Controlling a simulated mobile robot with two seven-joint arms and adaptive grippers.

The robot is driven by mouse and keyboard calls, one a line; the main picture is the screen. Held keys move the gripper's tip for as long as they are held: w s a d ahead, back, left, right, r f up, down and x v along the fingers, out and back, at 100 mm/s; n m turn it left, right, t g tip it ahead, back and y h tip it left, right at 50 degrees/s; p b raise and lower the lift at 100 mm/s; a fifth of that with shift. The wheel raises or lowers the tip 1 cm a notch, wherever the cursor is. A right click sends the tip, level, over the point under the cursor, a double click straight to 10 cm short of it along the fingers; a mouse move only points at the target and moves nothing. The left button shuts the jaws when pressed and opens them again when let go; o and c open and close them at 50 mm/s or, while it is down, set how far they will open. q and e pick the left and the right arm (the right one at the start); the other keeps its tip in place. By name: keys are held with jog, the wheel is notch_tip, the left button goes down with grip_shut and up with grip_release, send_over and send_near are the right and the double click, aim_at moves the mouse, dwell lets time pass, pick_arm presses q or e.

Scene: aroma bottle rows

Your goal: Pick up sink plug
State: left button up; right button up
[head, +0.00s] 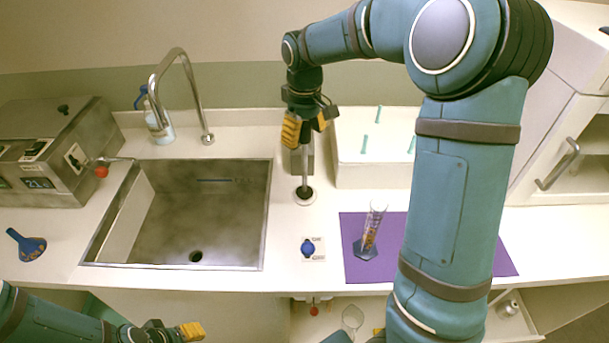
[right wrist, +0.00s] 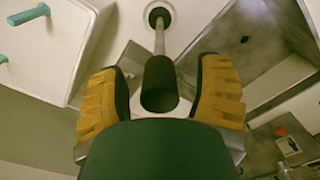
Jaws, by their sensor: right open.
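What looks like the sink plug is an upright thin rod with a dark round foot (head: 304,192) in a white ring, right of the sink. In the right wrist view its dark cylindrical handle (right wrist: 158,80) shows nearest the camera, with the rod running to the foot. My right gripper (head: 306,136) is open above the foot. In the right wrist view its yellow fingers (right wrist: 160,100) stand on either side of the handle, apart from it. My left gripper (head: 192,331) is low at the bottom left, with one yellow finger showing.
The steel sink (head: 266,215) has a dark drain hole (head: 196,256) and a curved tap (head: 206,110). A white box (head: 372,170) stands close right of the plug. A clear cylinder (head: 374,225) with a blue foot stands on a purple mat (head: 480,259). A blue knob (head: 308,248) is in front.

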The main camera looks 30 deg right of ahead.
grip_shut()
jog(key=shift+r, duration=0.1)
